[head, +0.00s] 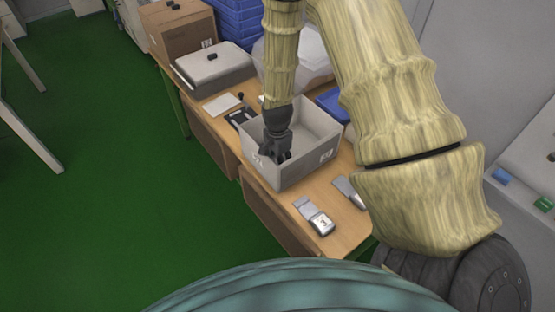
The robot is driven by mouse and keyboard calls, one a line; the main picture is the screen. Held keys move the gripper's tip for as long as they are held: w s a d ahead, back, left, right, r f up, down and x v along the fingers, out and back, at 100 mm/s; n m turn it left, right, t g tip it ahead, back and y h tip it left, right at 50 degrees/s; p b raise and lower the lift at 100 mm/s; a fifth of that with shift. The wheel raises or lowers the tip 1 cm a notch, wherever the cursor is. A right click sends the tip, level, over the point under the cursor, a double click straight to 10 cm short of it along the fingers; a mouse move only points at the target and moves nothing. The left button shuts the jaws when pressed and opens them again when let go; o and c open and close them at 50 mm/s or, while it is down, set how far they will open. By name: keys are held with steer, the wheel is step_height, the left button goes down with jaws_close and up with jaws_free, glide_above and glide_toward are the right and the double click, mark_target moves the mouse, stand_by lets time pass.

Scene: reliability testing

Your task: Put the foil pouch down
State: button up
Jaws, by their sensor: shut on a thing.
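My gripper (275,157) points down inside the open grey bin (313,160) on the wooden table. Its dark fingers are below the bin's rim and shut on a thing. The foil pouch in the jaws is too small and too hidden by the fingers and bin wall to make out clearly. I cannot tell whether it touches the bin floor.
A grey item with a white label (321,223) and a second grey item (346,191), partly behind my arm, lie in front of the bin. Behind it are a black tray (239,118), a lidded grey box (212,67), a cardboard box (178,32) and blue crates (237,20).

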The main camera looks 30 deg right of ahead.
steer(key=shift+f, duration=0.65)
steer(key=o, duration=0.7)
steer(key=shift+r, duration=0.15)
steer(key=shift+r, duration=0.65)
step_height(320, 180, up, 12)
steer(key=b, duration=0.3)
steer(key=shift+f, duration=0.15)
